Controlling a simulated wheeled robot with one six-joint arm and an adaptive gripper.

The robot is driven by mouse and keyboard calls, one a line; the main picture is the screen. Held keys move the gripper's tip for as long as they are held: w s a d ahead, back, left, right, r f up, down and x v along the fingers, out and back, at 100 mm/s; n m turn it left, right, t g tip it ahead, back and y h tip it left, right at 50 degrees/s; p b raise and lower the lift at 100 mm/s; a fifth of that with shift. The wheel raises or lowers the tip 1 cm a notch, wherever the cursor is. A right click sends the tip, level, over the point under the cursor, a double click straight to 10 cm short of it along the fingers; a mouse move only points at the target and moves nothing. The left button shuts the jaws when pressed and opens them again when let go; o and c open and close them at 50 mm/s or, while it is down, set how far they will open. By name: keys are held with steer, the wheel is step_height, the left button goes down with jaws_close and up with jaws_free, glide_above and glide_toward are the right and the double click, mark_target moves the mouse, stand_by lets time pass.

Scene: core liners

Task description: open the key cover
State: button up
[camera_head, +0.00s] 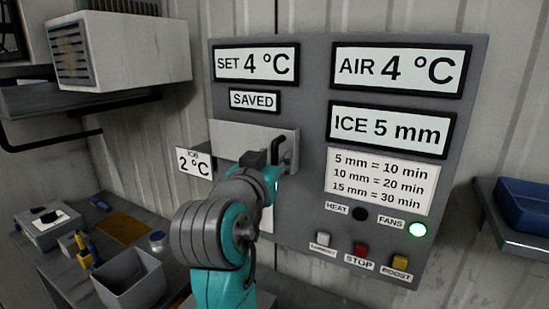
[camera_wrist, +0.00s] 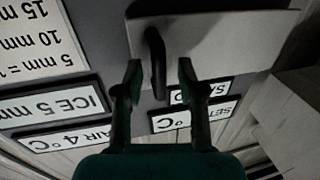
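The key cover (camera_head: 235,137) is a light grey plate on the dark grey control panel, with a dark upright handle (camera_head: 281,150) near its right end. In the wrist view, the cover (camera_wrist: 225,45) spans the top, and the handle (camera_wrist: 156,65) hangs between my fingers. My gripper (camera_head: 275,165) is at the handle in the head view, partly hiding the cover's lower part. In the wrist view, my gripper (camera_wrist: 160,78) is open, with one finger on each side of the handle. A gap shows on the right; contact on the left is unclear. Whatever lies behind the cover is hidden.
The panel (camera_head: 310,60) carries displays, a white button, a red STOP button (camera_head: 361,249) and a yellow BOOST button (camera_head: 400,262). A "JOB 2 °C" card (camera_head: 194,163) sits left of the cover. A cluttered bench (camera_head: 75,265) stands lower left; a blue tray (camera_head: 525,205) is at right.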

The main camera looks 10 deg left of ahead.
steer(key=shift+w+d, duration=0.1)
steer(key=shift+w, duration=0.4)
jaws_close()
